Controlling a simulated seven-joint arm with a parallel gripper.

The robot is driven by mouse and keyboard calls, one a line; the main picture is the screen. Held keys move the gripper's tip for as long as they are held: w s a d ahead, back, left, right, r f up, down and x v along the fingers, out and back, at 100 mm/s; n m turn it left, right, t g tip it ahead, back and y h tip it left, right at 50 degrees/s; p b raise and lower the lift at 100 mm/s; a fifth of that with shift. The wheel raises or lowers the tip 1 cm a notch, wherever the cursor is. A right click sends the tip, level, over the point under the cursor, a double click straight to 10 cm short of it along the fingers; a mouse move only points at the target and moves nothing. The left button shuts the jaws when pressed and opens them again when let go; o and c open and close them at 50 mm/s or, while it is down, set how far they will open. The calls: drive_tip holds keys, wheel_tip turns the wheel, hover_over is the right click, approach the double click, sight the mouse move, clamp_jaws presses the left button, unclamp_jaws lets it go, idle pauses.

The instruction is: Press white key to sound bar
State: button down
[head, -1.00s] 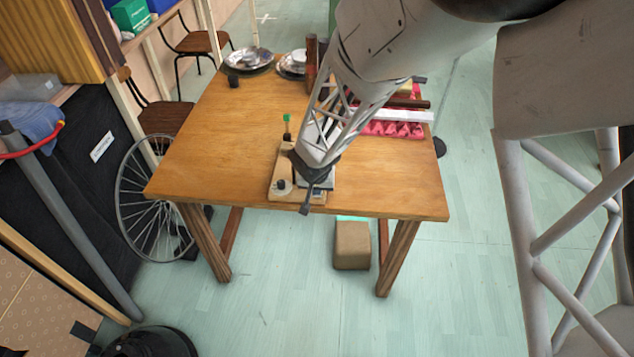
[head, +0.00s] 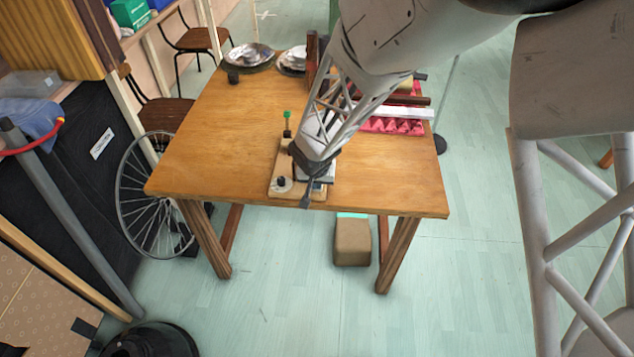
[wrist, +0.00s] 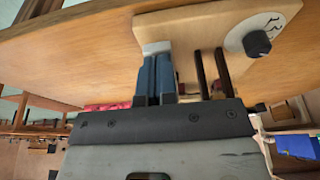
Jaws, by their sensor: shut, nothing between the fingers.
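A wooden board (head: 286,186) with a round white dial and black knob sits at the table's near edge; the board also shows in the wrist view (wrist: 200,30). My gripper (wrist: 157,60) is shut, its two blue fingers side by side and empty. A small whitish block, perhaps the white key (wrist: 157,47), is at the fingertips; I cannot tell whether they touch it or press it down. In the head view my gripper (head: 317,187) is low over the board's right part and hides much of it. A pale bar (head: 405,113) lies by pink foam at the right.
Two dark rods (wrist: 212,75) stand close beside my fingers in the wrist view. A green-topped stick (head: 287,118) is behind the board. Metal plates (head: 250,56) and a dark cup (head: 233,79) are at the back left. The table's left part (head: 210,150) is clear.

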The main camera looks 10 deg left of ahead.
drive_tip(key=shift+r, duration=0.15)
drive_tip(key=shift+r, duration=0.45)
drive_tip(key=v, duration=1.2)
drive_tip(key=shift+w+r, duration=0.25)
drive_tip(key=shift+r, duration=0.25)
drive_tip(key=s+d+r, duration=0.5)
drive_tip(key=d+r, duration=0.1)
drive_tip(key=d, duration=0.2)
drive_tip(key=s+d+r, duration=0.5)
drive_tip(key=d+r, duration=0.2)
drive_tip(key=d, duration=0.1)
drive_tip(key=s+d+r, duration=0.2)
drive_tip(key=s+d, duration=0.2)
drive_tip(key=s, duration=0.3)
drive_tip(key=s+d+r, duration=0.2)
drive_tip(key=s+d, duration=0.2)
drive_tip(key=s, duration=0.3)
drive_tip(key=shift+s+d+g, duration=0.3)
drive_tip(key=shift+d, duration=0.1)
